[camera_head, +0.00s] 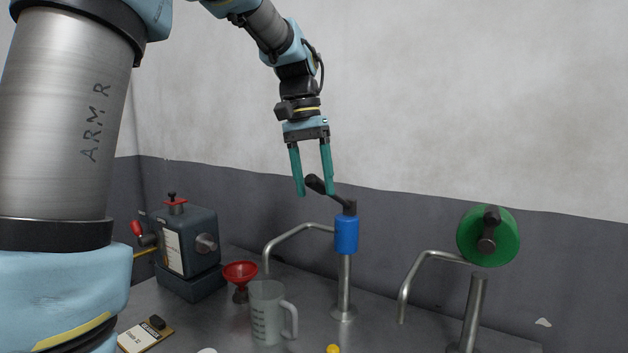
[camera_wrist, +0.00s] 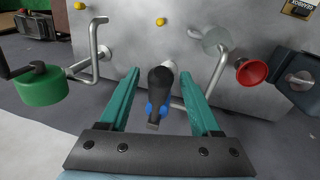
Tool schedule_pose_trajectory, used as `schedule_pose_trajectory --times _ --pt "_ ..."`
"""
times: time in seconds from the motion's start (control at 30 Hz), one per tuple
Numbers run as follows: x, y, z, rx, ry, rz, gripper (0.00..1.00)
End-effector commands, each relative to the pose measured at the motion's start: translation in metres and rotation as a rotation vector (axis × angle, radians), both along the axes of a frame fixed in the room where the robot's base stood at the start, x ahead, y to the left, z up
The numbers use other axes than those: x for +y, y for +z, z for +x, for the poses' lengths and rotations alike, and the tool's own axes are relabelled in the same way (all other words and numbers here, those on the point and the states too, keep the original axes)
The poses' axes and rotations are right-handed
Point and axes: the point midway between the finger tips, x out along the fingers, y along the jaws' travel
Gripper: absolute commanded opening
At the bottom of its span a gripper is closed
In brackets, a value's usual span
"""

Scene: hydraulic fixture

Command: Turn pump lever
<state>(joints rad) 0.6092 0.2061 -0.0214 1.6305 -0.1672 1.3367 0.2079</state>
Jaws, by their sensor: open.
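The lever (camera_head: 313,182) has a thick black grip and a grey arm that joins the top of a blue cylinder (camera_head: 346,235). The cylinder sits on an upright metal post. My gripper (camera_head: 314,193) points down over the grip with its two teal fingers apart. In the wrist view, the black grip (camera_wrist: 161,82) shows in the gap between the fingers of my gripper (camera_wrist: 160,74), with no clear contact. The blue cylinder (camera_wrist: 166,108) is mostly hidden beneath the lever there.
A green wheel with a crank (camera_head: 487,238) stands at the right on its own post. A grey machine box (camera_head: 190,245), a red funnel (camera_head: 240,270) and a clear measuring jug (camera_head: 266,318) stand to the left. A wall is close behind. Bent metal pipes rise beside both posts.

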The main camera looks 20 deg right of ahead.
Motion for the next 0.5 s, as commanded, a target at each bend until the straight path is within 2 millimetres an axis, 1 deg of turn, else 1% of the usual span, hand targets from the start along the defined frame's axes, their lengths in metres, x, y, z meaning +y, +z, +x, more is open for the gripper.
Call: schedule_pose_trajectory --times 0.23,0.5 --pt "-0.0002 -0.0008 -0.0001 0.0 0.0 0.0 0.64" --pt "-0.0001 -0.0006 0.0 0.0 0.0 0.0 0.34"
